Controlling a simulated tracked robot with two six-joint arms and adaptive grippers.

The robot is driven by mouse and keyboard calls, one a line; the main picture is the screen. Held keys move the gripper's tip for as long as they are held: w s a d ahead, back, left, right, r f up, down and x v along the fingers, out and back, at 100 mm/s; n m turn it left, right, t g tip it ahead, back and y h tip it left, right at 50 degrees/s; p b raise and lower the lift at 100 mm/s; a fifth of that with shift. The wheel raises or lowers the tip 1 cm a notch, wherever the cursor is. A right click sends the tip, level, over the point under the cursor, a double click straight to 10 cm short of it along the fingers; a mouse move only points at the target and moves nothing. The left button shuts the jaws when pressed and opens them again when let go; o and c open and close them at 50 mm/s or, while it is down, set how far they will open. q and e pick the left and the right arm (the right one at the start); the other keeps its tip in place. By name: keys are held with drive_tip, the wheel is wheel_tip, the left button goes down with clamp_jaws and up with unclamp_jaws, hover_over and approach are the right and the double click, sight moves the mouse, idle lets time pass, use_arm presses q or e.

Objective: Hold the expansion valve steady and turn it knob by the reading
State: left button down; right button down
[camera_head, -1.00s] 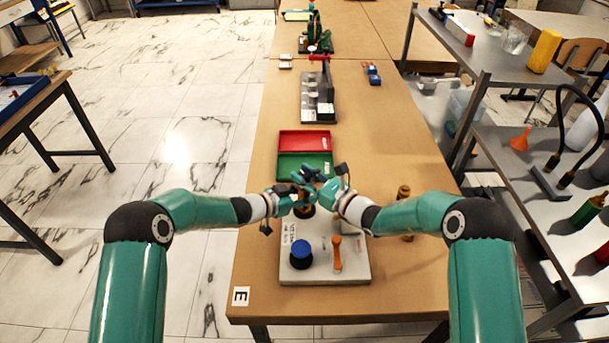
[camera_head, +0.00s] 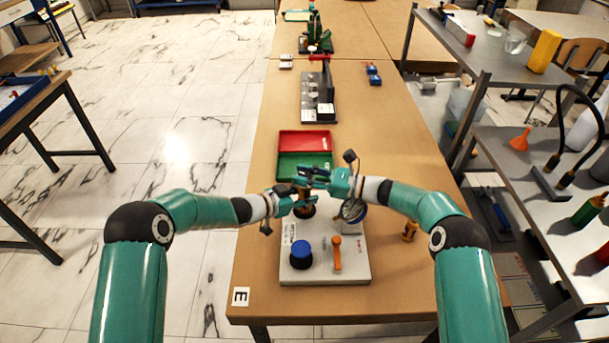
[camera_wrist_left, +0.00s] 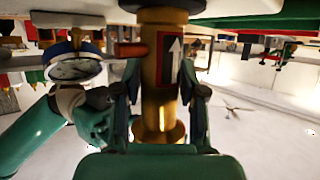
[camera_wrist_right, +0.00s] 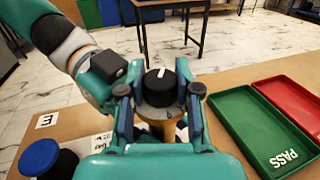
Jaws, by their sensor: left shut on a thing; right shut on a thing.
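The expansion valve stands upright at the back of a pale base plate (camera_head: 352,270). Its brass body (camera_wrist_left: 160,75) carries a red and black label with a white arrow. My left gripper (camera_head: 302,203) is shut on the body; in the left wrist view its fingers (camera_wrist_left: 160,92) lie on both sides. The black knob (camera_wrist_right: 160,88) with a white mark is on top. My right gripper (camera_head: 310,178), above the left, is shut on the knob; its fingers (camera_wrist_right: 160,100) flank it. The round gauge (camera_head: 353,209) shows below my right wrist and in the left wrist view (camera_wrist_left: 75,69); its reading is too small.
A blue knob (camera_head: 301,254) and an orange lever (camera_head: 337,254) stand on the plate's front. Red (camera_head: 304,141) and green (camera_head: 290,166) trays lie behind the valve. A brass item (camera_head: 410,230) is partly behind my right arm. The table's front right is clear.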

sight(305, 173)
drive_tip(key=shift+r, duration=0.1)
drive_tip(key=c, duration=0.8)
unclamp_jaws()
drive_tip(key=shift+o, duration=0.2)
wheel_tip(305, 173, up, 10)
drive_tip(key=shift+f, duration=0.1)
use_arm(q)
drive_tip(key=c, duration=0.6)
unclamp_jaws()
drive_tip(key=shift+a, duration=0.1)
use_arm(e)
drive_tip(key=shift+w, duration=0.1)
